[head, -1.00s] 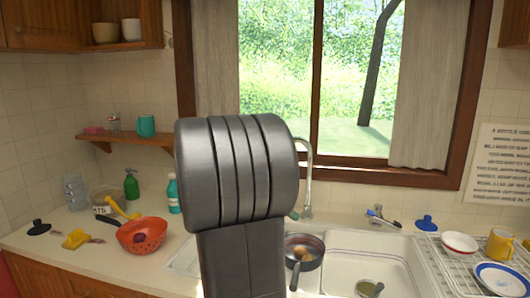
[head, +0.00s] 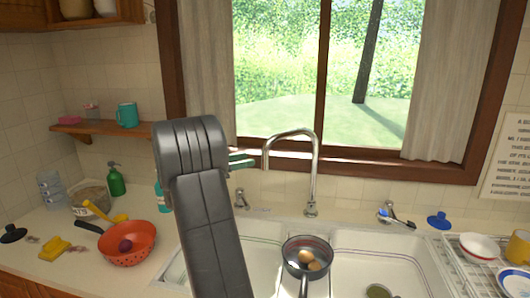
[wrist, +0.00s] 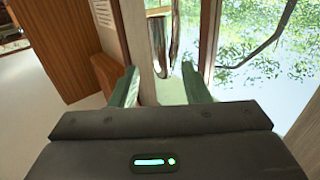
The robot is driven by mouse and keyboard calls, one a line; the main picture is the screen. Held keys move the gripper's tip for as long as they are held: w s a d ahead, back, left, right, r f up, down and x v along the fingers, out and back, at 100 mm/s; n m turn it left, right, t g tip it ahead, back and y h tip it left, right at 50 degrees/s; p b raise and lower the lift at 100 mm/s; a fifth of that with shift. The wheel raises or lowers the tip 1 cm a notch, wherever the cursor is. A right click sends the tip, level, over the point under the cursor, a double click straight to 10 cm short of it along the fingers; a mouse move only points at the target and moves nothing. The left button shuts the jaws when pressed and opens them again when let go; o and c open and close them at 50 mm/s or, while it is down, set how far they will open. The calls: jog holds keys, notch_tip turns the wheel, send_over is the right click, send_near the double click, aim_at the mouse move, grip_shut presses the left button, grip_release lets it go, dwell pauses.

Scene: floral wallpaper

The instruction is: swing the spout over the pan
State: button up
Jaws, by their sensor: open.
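The chrome gooseneck spout (head: 316,165) rises behind the sink and arches to the left. Its outlet end hangs close to my gripper (head: 241,160). The pan (head: 307,243), with round brownish items inside, sits in the sink area to the front, its handle pointing towards me. The spout's end is left of the pan, not above it. My gripper is open and just left of the spout's end. In the wrist view the spout (wrist: 160,42) shows between and beyond the two green fingers of my gripper (wrist: 161,72); contact is not visible.
A red colander (head: 128,243) stands on the left counter. Tap handles (head: 240,199) flank the spout base. A dish rack (head: 480,262) with bowls is at the right. The window (head: 330,85) is behind the spout.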

aim_at(265, 156)
jog(key=p+x, duration=0.2)
jog(key=x, duration=0.6)
jog(key=shift+a, duration=0.1)
jog(key=shift+c, duration=0.4)
grip_shut()
